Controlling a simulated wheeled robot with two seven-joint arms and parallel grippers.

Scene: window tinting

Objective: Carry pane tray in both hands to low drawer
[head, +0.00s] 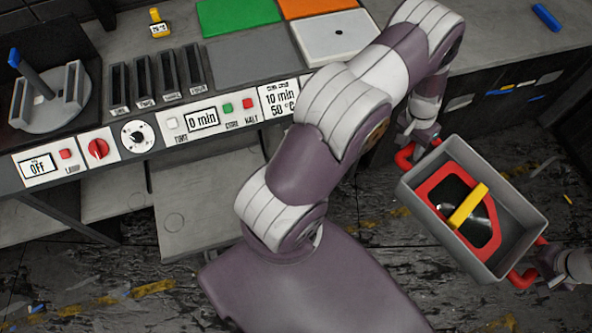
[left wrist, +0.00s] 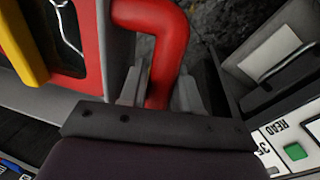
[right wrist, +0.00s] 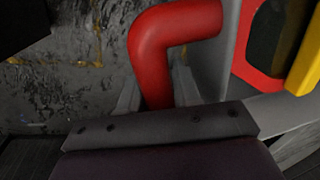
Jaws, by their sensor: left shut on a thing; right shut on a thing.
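The grey pane tray (head: 430,220) hangs in the air over the floor at the right of the head view, tilted in the picture. In it lies a red-framed dark pane (head: 436,190) with a yellow bar (head: 468,205) across it. My left gripper (head: 418,143) is shut on the tray's upper-left red handle (left wrist: 165,45). My right gripper (head: 538,275) is shut on the lower-right red handle (right wrist: 165,40). The pane's red frame also shows beside the handle in both wrist views. I cannot make out which place is the low drawer.
A grey bench with a control panel (head: 200,121) runs along the left and back. It bears slots, a round holder (head: 50,100), and green (head: 238,20) and orange (head: 310,6) sheets. Dark shelving with several labels (head: 500,88) stands behind the tray. Floor right of the tray looks open.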

